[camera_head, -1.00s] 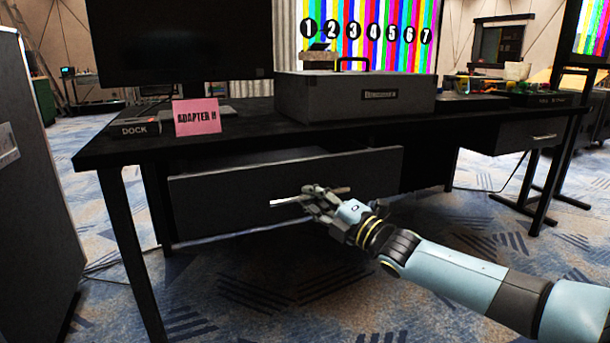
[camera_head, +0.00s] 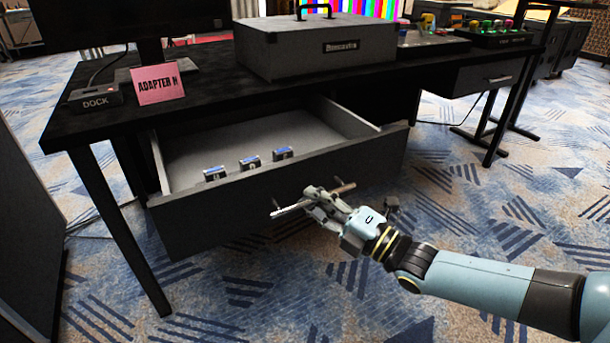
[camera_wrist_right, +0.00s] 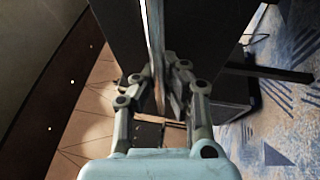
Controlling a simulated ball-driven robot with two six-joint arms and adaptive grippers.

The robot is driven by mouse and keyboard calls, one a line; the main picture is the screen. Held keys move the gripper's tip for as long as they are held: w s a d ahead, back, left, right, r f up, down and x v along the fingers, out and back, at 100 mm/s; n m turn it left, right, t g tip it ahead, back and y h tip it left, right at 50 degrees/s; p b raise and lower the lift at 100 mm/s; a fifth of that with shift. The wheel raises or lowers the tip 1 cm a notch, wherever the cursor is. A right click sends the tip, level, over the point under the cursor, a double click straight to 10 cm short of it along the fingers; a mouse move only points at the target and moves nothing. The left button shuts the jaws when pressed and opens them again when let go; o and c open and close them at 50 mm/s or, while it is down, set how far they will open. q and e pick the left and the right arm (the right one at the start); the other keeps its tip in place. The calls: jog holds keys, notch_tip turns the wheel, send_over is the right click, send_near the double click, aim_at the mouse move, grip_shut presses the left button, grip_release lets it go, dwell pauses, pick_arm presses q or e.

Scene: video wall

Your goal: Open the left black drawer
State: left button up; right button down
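The left black drawer (camera_head: 255,215) hangs under the black desk and is pulled well out in the head view. Its inside shows, with several small dark, blue-topped items (camera_head: 249,162) in a row behind the front panel. A bar handle (camera_head: 290,208) runs across the drawer front. My right gripper (camera_head: 318,200) is at the handle, with its fingers around the bar. The right wrist view shows the bar (camera_wrist_right: 152,45) running between the two fingers (camera_wrist_right: 158,92), which appear closed on it. My left gripper is not in view.
The desk top (camera_head: 200,105) carries a grey case (camera_head: 300,50), a dock box (camera_head: 95,101), a pink card (camera_head: 157,85) and a monitor. A desk leg (camera_head: 118,232) stands left of the drawer. A second, closed drawer (camera_head: 488,76) is at the right. The carpet before the desk is clear.

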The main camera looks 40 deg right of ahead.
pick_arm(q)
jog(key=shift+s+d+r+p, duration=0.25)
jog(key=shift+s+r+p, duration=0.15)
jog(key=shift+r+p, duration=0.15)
pick_arm(e)
jog(key=s, duration=0.3)
jog(key=shift+s+a+r, duration=0.1)
jog(key=shift+s+a, duration=0.1)
jog(key=shift+a, duration=0.2)
jog(key=c, duration=1.4)
grip_release()
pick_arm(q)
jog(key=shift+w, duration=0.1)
pick_arm(e)
jog(key=v, duration=1.2)
